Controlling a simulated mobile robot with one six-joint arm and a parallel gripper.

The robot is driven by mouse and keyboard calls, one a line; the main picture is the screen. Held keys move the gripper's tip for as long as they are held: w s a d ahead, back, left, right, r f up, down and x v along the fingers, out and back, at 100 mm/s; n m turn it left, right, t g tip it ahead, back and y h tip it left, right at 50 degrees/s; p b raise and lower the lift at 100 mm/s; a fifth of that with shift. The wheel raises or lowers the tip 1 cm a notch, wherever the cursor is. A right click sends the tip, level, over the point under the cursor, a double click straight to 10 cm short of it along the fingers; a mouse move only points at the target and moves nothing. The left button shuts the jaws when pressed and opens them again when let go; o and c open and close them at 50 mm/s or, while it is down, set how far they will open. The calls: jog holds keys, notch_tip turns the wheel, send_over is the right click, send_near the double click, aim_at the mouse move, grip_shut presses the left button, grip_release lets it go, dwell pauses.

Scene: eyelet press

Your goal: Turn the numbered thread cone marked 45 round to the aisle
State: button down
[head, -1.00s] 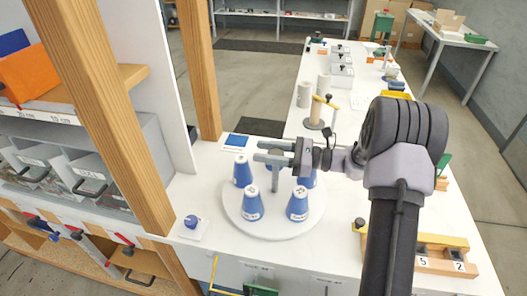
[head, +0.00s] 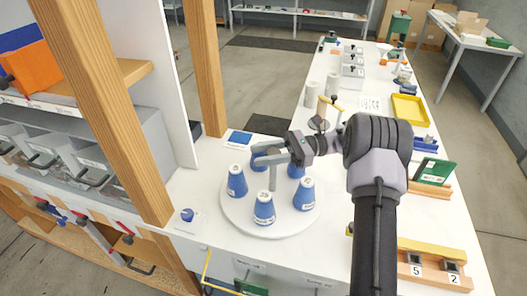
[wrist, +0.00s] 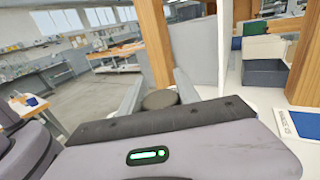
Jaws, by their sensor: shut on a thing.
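A round white turntable (head: 240,222) on the counter carries several blue thread cones with white tops, including a left one (head: 237,183), a front one (head: 264,212) and a right one (head: 304,196). Their labels are too small to read, so I cannot tell which is marked 45. A grey post (head: 272,180) rises from the turntable's middle. My gripper (head: 265,158) is shut on the top of this post, above the cones. The wrist view shows the dark round post top (wrist: 160,99) between the fingers. Cones behind the gripper are partly hidden.
A wooden upright (head: 205,70) and a shelf with grey bins stand left.

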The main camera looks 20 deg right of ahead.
jog(key=shift+s+n+g+p, duration=0.2)
jog(key=shift+n+g+p, duration=0.5)
jog(key=shift+g, duration=0.8)
jog(key=shift+s+n+g, duration=0.1)
jog(key=shift+n+g, duration=0.3)
jog(key=shift+n, duration=0.1)
jog(key=c, duration=0.9)
grip_release()
jog(key=shift+s+a+r+p, duration=0.1)
jog(key=shift+s+r+p, duration=0.9)
jog(key=shift+s, duration=1.65)
jog(key=shift+s+d+r+p, duration=0.1)
jog(key=shift+s+r+p, duration=0.85)
jog(key=shift+s, duration=1.75)
jog(key=shift+s+a+r+p, duration=0.1)
jog(key=shift+s+r+p, duration=0.45)
jog(key=shift+s+p, duration=1.5)
jog(key=shift+s+b, duration=0.6)
